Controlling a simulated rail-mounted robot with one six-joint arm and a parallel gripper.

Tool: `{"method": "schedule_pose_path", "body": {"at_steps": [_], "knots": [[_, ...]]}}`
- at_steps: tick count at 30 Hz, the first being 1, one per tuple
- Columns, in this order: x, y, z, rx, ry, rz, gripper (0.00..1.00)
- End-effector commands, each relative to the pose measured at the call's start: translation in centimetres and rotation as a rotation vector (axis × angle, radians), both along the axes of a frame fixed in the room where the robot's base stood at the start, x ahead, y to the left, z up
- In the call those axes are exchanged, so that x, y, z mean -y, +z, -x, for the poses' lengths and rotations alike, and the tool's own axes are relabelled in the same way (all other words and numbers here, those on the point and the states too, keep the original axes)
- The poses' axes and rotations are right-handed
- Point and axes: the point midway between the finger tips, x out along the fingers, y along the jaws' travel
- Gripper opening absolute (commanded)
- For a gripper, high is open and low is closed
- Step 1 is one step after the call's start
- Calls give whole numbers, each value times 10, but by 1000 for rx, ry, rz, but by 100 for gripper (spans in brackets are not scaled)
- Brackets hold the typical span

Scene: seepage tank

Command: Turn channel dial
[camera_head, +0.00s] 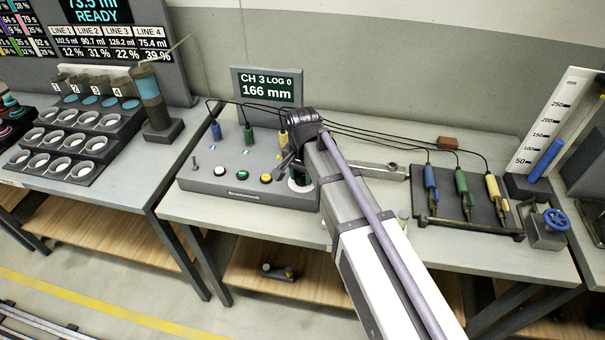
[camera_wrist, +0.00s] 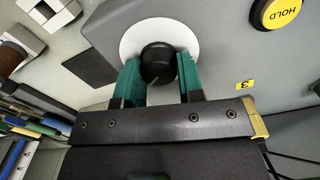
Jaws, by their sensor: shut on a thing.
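The channel dial (camera_wrist: 159,64) is a black round knob on a white disc, on the sloped face of a grey control box (camera_head: 225,180). In the wrist view my gripper (camera_wrist: 160,78) has its two green fingers on either side of the knob, shut on it. In the head view my gripper (camera_head: 293,158) is at the right end of the box and mostly hides the dial; part of the white disc (camera_head: 300,186) shows. A display (camera_head: 266,88) behind the box reads CH 3, LOG 0, 166 mm.
A yellow HOLD button (camera_wrist: 277,12) is close to the dial. To the right are a probe rack (camera_head: 465,225), a blue handwheel (camera_head: 557,219) and a scale (camera_head: 550,130). Cups (camera_head: 62,166) fill a left-hand rack.

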Motion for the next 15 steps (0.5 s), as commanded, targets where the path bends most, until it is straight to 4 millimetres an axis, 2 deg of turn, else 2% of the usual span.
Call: {"method": "schedule_pose_path", "body": {"at_steps": [15], "knots": [[0,0,1,-1,-45,0,11]]}}
